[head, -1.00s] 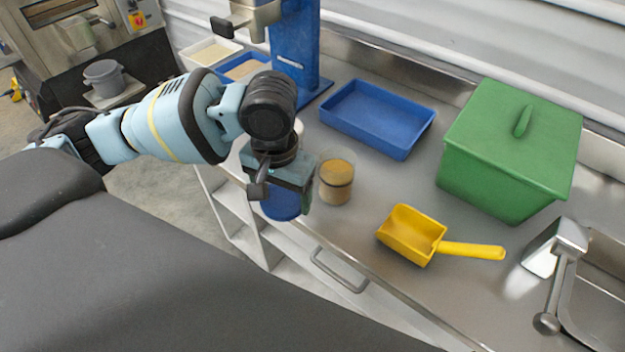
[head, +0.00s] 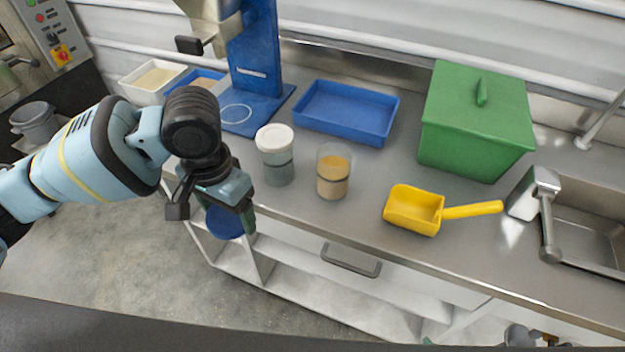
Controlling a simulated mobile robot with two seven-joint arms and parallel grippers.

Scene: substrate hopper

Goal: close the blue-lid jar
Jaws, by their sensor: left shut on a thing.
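An open clear jar (head: 333,175) with tan contents and a dark band stands upright on the metal counter, near its front edge. No lid is on it. My left gripper (head: 232,208) is shut on a round blue lid (head: 224,223). It holds the lid in front of the counter edge, left of the open jar and apart from it. The gripper hides part of the lid. My right gripper is not in view.
A white-lidded jar (head: 276,158) stands just left of the open jar. A yellow scoop (head: 414,211) lies to the right. Behind are a blue tray (head: 345,112), a green lidded bin (head: 474,125) and a blue stand (head: 256,65). A sink (head: 590,235) is at far right.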

